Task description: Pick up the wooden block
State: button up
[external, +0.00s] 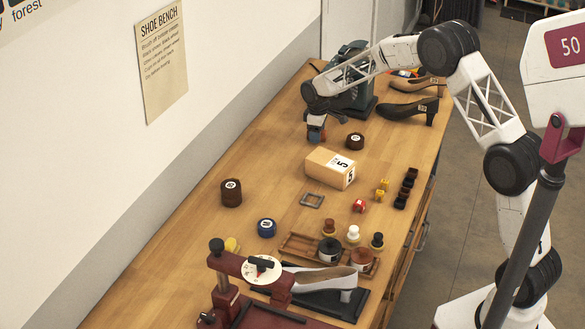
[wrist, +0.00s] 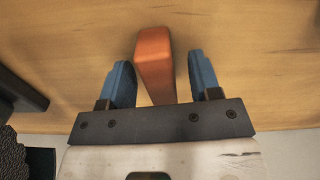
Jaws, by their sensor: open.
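A reddish-brown block (wrist: 154,62), which looks like the wooden block, is between my gripper's two blue fingers in the wrist view. My gripper (wrist: 160,62) is open, with a visible gap on each side of the block. In the external view my gripper (external: 316,128) is low over the far part of the bench, pointing down. The block shows there only as a small reddish patch (external: 316,136) at the fingers, largely hidden by them.
A tan box marked 5 (external: 331,168) lies nearer on the bench (external: 190,245). A dark brown round tin (external: 355,141) is close to the right of my gripper. Bench left of my gripper is clear.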

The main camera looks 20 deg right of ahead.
dwell(0.5)
jog(key=c, duration=1)
jog(key=shift+r, duration=0.1)
jog(key=shift+r, duration=1.55)
jog(key=shift+s+d+r, duration=0.1)
jog(key=shift+s, duration=0.2)
jog(key=s+d, duration=0.1)
jog(key=s, duration=0.4)
jog(key=s+d+r, duration=0.1)
jog(key=s+d, duration=0.1)
jog(key=s, duration=0.2)
jog(key=s+d, duration=0.1)
jog(key=s, duration=0.4)
jog(key=shift+s+d+r, duration=0.2)
jog(key=shift+s, duration=0.15)
